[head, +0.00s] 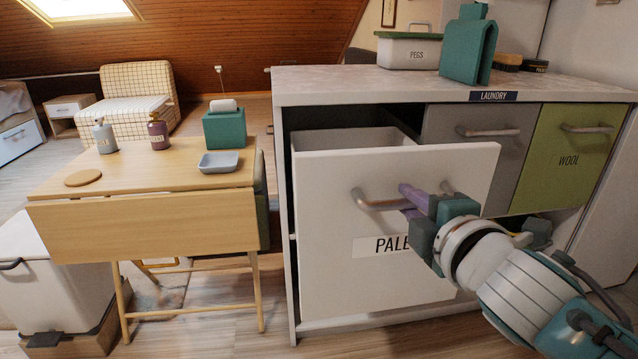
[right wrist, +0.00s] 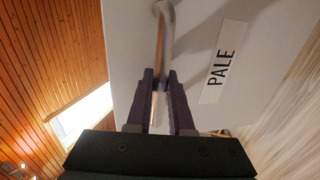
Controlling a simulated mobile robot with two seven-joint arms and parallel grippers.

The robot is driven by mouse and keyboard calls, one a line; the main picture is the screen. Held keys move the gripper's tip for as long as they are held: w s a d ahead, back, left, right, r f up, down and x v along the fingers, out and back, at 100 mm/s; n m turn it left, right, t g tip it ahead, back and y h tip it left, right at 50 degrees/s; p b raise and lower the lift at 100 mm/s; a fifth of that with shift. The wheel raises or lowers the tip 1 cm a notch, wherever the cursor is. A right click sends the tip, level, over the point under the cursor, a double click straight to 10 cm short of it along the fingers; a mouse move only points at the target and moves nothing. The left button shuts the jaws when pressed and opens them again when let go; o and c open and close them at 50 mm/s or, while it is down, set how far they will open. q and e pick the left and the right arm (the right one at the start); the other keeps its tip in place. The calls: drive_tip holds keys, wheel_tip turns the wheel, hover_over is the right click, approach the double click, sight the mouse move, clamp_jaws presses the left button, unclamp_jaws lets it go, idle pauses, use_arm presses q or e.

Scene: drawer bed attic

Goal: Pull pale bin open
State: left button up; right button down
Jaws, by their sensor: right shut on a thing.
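The pale bin (head: 330,262) is a white drawer front labelled PALE in the laundry cabinet. It stands pulled out from the cabinet, and part of its open top and inside shows behind the front. My right gripper (head: 408,202) is shut on the bin's metal bar handle (head: 372,203), towards its right part. In the right wrist view, the purple fingers (right wrist: 159,88) close around the handle (right wrist: 165,30), with the PALE label beside them. My left gripper is not in view.
The grey bin (head: 475,150) and green WOOL bin (head: 570,160) are shut at the right. A wooden drop-leaf table (head: 150,185) with bottles and a dish stands left of the cabinet. A strip of floor (head: 272,300) lies between them.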

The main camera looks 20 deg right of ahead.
drive_tip(key=c, duration=0.8)
unclamp_jaws()
drive_tip(key=p+v, duration=0.2)
drive_tip(key=v, duration=0.8)
drive_tip(key=shift+d, duration=0.1)
